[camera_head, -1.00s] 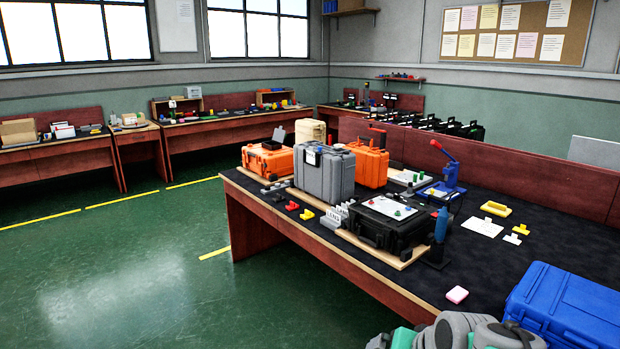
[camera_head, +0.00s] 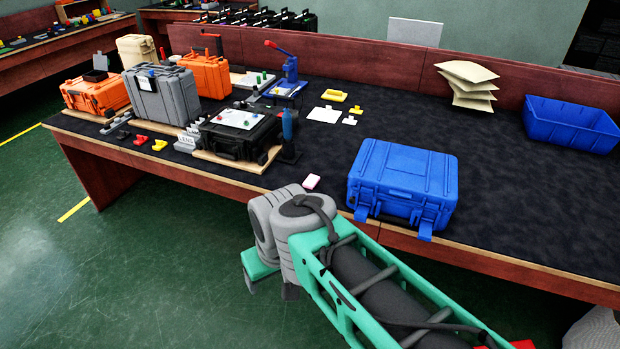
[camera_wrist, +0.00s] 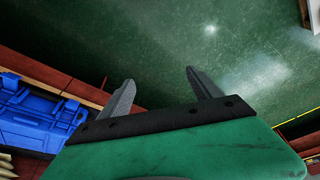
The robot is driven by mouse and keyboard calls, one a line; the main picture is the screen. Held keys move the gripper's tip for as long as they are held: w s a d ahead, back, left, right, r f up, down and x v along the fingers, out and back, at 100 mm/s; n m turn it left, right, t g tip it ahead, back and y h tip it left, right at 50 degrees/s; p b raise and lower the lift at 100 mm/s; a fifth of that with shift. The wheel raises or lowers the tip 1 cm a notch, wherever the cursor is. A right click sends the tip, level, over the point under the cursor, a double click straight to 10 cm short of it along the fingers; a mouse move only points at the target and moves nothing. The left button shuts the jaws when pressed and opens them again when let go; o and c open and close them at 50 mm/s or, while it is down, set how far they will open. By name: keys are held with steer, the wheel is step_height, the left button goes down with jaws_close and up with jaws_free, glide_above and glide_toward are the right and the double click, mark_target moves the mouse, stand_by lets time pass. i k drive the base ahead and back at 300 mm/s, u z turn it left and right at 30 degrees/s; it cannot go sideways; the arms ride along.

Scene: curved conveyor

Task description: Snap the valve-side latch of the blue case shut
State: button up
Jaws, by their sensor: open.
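The blue case (camera_head: 403,172) lies flat with its lid down near the front edge of the bench, right of centre in the head view. Its two front latches, the left one (camera_head: 361,212) and the right one (camera_head: 425,230), hang down and out from its front face. I cannot make out the valve, so I cannot tell which latch is beside it. The case also shows at the left edge of the wrist view (camera_wrist: 35,120). My gripper (camera_wrist: 160,77) is open and empty over the green floor, in front of the bench and apart from the case.
A black case (camera_head: 265,135) on a board, a blue bottle (camera_head: 287,124) and a grey case (camera_head: 178,95) stand farther left. A blue bin (camera_head: 571,125) is at the back right. The bench right of the case is clear.

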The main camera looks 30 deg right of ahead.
mark_target(362, 212)
steer(key=k, duration=1.25)
steer(key=u, duration=0.35)
steer(key=i, duration=0.95)
steer(key=u, duration=0.6)
